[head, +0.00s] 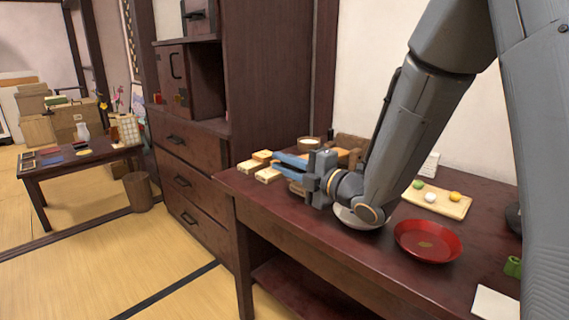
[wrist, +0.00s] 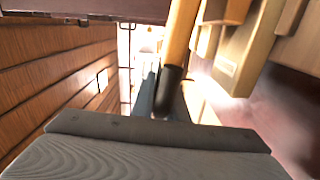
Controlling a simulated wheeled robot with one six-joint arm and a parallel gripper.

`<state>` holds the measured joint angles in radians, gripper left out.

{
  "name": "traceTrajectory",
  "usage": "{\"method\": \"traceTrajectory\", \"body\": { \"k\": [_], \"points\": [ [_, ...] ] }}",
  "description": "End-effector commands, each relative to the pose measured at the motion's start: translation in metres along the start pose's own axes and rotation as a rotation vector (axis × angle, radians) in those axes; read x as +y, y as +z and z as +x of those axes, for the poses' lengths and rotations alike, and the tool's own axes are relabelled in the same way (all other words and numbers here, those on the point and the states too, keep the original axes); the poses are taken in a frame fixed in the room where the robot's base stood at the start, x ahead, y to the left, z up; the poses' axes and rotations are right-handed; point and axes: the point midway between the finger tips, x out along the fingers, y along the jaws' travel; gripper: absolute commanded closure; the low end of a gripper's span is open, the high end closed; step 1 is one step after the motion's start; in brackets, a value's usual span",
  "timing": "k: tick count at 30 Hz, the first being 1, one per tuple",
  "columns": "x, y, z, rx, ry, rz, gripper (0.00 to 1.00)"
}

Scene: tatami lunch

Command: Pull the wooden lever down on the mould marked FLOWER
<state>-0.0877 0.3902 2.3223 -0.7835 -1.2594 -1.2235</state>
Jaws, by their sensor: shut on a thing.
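My gripper (head: 284,160) reaches left over the dark table, its blue fingers beside pale wooden blocks (head: 267,174). In the wrist view my gripper (wrist: 167,95) is shut on a wooden lever (wrist: 181,38) with a dark end. The lever runs up and out of the top of the picture. A wooden mould body (wrist: 240,60) is right of the lever and carries a small mark that I cannot read. I cannot tell which mould is the one marked FLOWER. In the head view my fingers and wrist hide most of the lever.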

Motion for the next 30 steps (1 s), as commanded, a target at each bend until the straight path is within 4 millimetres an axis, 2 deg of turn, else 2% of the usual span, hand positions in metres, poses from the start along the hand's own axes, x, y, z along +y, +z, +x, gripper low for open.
{"method": "traceTrajectory", "body": {
  "k": [14,15,18,26,30],
  "points": [
    [-0.0008,0.0022,0.0006,-0.003,0.004,-0.001,1.0],
    [-0.0008,0.0022,0.0006,-0.003,0.004,-0.001,0.84],
    [-0.0012,0.0018,0.0006,-0.002,0.003,0.0,0.69],
    [-0.0021,0.0,0.0008,0.001,0.001,0.001,0.69],
    [-0.0021,0.0005,-0.0082,-0.001,0.0,0.001,0.69]
  ]
}}
